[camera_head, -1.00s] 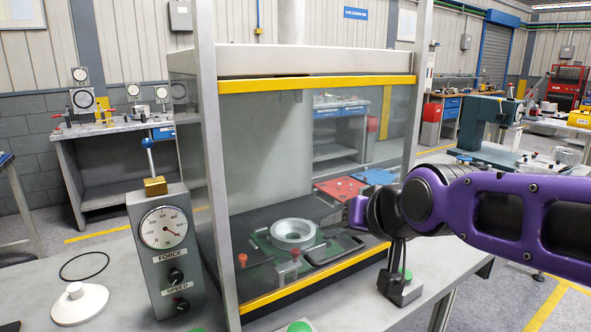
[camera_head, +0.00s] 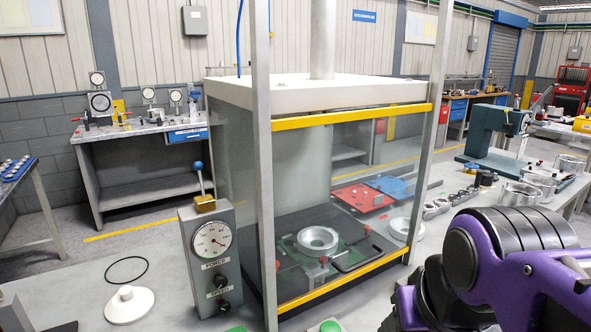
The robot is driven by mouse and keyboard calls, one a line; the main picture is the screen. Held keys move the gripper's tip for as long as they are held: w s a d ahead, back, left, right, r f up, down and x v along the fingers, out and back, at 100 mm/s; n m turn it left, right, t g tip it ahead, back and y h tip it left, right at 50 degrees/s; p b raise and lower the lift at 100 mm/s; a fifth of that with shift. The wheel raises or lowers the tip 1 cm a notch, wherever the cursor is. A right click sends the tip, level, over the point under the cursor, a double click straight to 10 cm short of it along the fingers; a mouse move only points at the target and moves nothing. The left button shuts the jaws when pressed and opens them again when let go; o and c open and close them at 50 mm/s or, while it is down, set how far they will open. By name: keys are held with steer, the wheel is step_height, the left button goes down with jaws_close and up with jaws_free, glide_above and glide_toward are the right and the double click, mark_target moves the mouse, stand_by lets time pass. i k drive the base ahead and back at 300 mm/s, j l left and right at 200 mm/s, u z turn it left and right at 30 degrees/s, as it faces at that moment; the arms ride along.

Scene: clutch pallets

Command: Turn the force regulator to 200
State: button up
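The grey control box (camera_head: 211,262) stands on the bench left of the glass-walled press. It carries a round white dial gauge (camera_head: 213,239) with a red needle, whose numbers are too small to read. Below the gauge is a black force knob (camera_head: 216,280) near the FORCE label (camera_head: 214,263). A second, lower black knob (camera_head: 224,307) sits near the SPEED label. A blue-topped lever (camera_head: 199,170) stands on a brass block on the box. My purple arm fills the lower right, well right of the box. My gripper's fingers cannot be made out.
The press enclosure (camera_head: 352,114) with yellow bars stands between my arm and the control box. A white disc (camera_head: 129,305) and a black ring (camera_head: 127,270) lie left of the box. A green button (camera_head: 330,326) is at the front edge.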

mark_target(220, 282)
steer(key=u, duration=1.05)
